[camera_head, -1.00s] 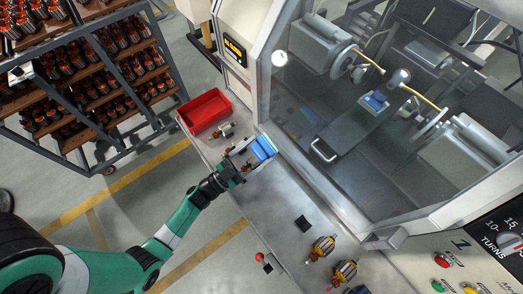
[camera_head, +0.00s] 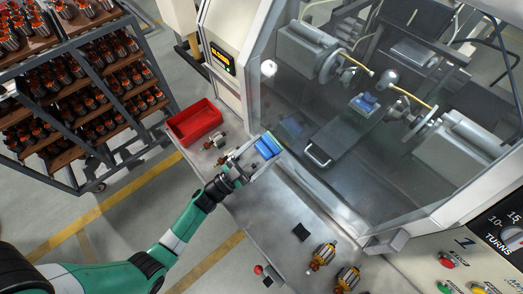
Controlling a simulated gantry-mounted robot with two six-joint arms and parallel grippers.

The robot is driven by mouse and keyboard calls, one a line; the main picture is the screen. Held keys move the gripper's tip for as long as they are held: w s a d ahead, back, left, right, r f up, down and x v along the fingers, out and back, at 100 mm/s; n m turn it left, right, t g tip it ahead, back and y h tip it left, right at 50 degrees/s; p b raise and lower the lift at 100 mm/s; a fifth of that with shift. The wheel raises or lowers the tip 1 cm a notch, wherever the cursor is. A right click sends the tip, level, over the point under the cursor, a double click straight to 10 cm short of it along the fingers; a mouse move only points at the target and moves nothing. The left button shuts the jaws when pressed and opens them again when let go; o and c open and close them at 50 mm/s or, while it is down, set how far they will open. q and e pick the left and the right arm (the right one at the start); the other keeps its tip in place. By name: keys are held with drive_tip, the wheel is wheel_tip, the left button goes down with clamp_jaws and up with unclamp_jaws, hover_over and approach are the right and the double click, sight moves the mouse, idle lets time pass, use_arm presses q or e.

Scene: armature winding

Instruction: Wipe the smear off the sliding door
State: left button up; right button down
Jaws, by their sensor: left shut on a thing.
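My left gripper (camera_head: 254,160) is shut on a blue sponge (camera_head: 267,148) with a green face turned toward the machine. It holds the sponge above the grey bench, close to the lower left part of the sliding door (camera_head: 345,185). I cannot tell whether the sponge touches the door. The door is a clear panel with a metal handle (camera_head: 318,158) to the right of the sponge. The panel looks hazy, and a faint bluish patch, perhaps a reflection, shows just beyond the sponge. I cannot make out the smear clearly. My right gripper is not in view.
A red bin (camera_head: 181,136) and small armature parts (camera_head: 217,140) are on the bench at left. A black pad (camera_head: 301,232) and two copper-wound armatures (camera_head: 323,255) lie nearer. A control panel (camera_head: 480,262) is at lower right, a loaded rack (camera_head: 75,120) at upper left.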

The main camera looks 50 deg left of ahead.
use_arm(q)
drive_tip(key=shift+w+b, duration=0.45)
drive_tip(key=shift+w, duration=0.6)
drive_tip(key=shift+s+d+b, duration=0.15)
drive_tip(key=shift+d+b, duration=0.3)
drive_tip(key=shift+d, duration=1.55)
drive_tip(key=shift+a, duration=0.6)
drive_tip(key=shift+a+p, duration=0.55)
drive_tip(key=shift+a, duration=0.9)
